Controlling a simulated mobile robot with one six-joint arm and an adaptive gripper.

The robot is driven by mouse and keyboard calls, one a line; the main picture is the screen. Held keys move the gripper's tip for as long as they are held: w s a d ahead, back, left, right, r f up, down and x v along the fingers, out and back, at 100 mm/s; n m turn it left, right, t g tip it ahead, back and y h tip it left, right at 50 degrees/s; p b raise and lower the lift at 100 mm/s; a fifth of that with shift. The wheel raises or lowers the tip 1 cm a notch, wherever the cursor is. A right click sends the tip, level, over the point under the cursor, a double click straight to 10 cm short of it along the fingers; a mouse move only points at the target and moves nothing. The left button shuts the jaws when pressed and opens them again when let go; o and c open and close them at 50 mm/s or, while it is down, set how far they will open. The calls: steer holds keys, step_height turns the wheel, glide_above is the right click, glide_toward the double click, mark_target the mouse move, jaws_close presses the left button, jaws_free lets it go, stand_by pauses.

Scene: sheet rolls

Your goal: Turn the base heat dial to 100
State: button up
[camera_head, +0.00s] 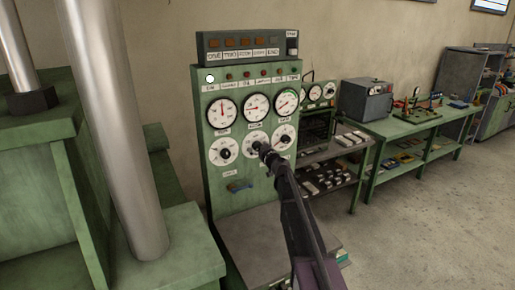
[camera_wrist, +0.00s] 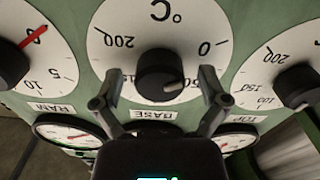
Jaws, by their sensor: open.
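The base heat dial (camera_head: 250,136) is the middle white dial in the lower row of the green panel. In the wrist view the dial (camera_wrist: 160,20) appears upside down, with a black knob (camera_wrist: 154,66) at its centre. The knob's pale pointer mark points to the lower right, near the 50; the 100 is hidden behind the knob and my gripper. The BASE label sits below. My gripper (camera_wrist: 162,74) is open, with one finger on each side of the knob and visible gaps between. In the head view my gripper (camera_head: 264,150) covers part of the dial.
The RAM dial (camera_wrist: 12,28) and the TOP dial (camera_wrist: 285,55) flank the base dial closely. Gauges (camera_head: 256,107) sit in the row above. A thick metal column (camera_head: 115,120) stands left of the panel. A dark shelf (camera_head: 335,175) and a green workbench (camera_head: 400,126) stand to the right.

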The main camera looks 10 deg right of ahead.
steer(key=c, duration=1.1)
steer(key=shift+a, duration=0.15)
steer(key=shift+c, duration=0.2)
